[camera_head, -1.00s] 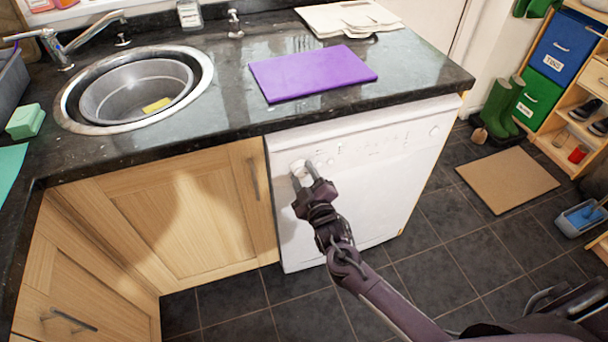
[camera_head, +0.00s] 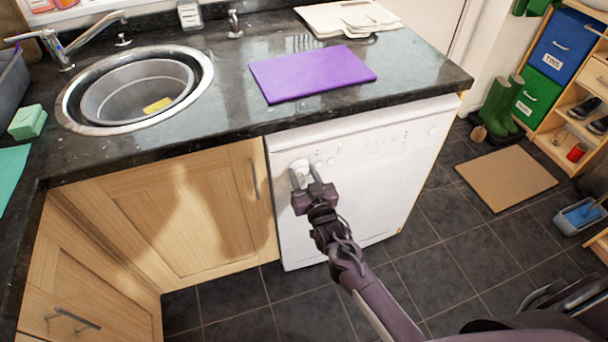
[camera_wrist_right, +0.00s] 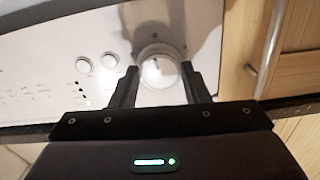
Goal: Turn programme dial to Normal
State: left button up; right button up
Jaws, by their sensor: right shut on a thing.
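The white dishwasher (camera_head: 365,180) stands under the counter, with its control panel along the top of the front. Its round programme dial (camera_head: 300,166) is at the panel's left end in the head view. In the right wrist view the dial (camera_wrist_right: 159,68) shows between the fingers, with a small dark mark near its upper right. My right gripper (camera_head: 304,174) is shut on the dial, one finger on each side; it also shows in the right wrist view (camera_wrist_right: 160,80). The panel lettering is too small to read. My left gripper is not in view.
A wooden cabinet door (camera_head: 180,215) with a metal handle (camera_wrist_right: 270,50) is beside the dial. Two small round buttons (camera_wrist_right: 96,63) are on the panel. The granite counter edge (camera_head: 370,110) overhangs above. The tiled floor (camera_head: 450,235) in front is clear.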

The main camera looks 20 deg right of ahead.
jog(key=shift+m, duration=0.6)
jog(key=o, duration=1)
jog(key=shift+s+d, duration=0.1)
jog(key=shift+s, duration=3.85)
jog(key=shift+f, duration=0.1)
